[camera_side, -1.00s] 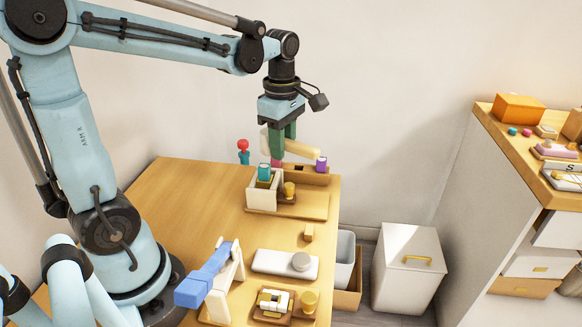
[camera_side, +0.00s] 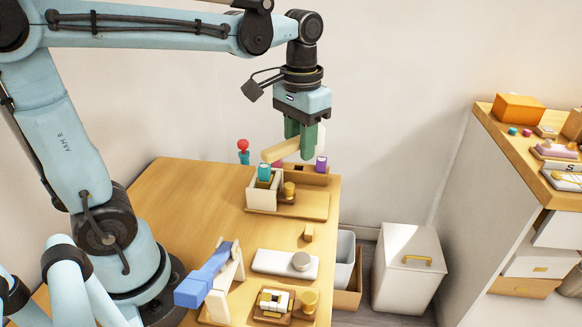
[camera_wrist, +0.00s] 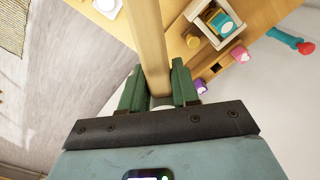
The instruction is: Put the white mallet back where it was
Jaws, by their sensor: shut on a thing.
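My gripper (camera_side: 302,146) is shut on the white mallet, above the back right part of the wooden table. The mallet's pale wooden handle (camera_side: 281,150) points left in the side view, and its white head (camera_side: 320,138) is partly hidden behind the fingers. In the wrist view the handle (camera_wrist: 147,40) runs up from between the green fingers (camera_wrist: 160,92), and only a little of the head shows. Below is a low wooden rack (camera_side: 312,178) with a dark square opening, a purple-topped piece (camera_side: 321,164) and a pink piece (camera_wrist: 239,54).
A cream box (camera_side: 261,197) with a teal-topped piece (camera_side: 264,171) stands near the rack, beside a brass-coloured knob (camera_side: 289,189). A blue-handled press (camera_side: 208,276) stands in front. The table's left middle is clear.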

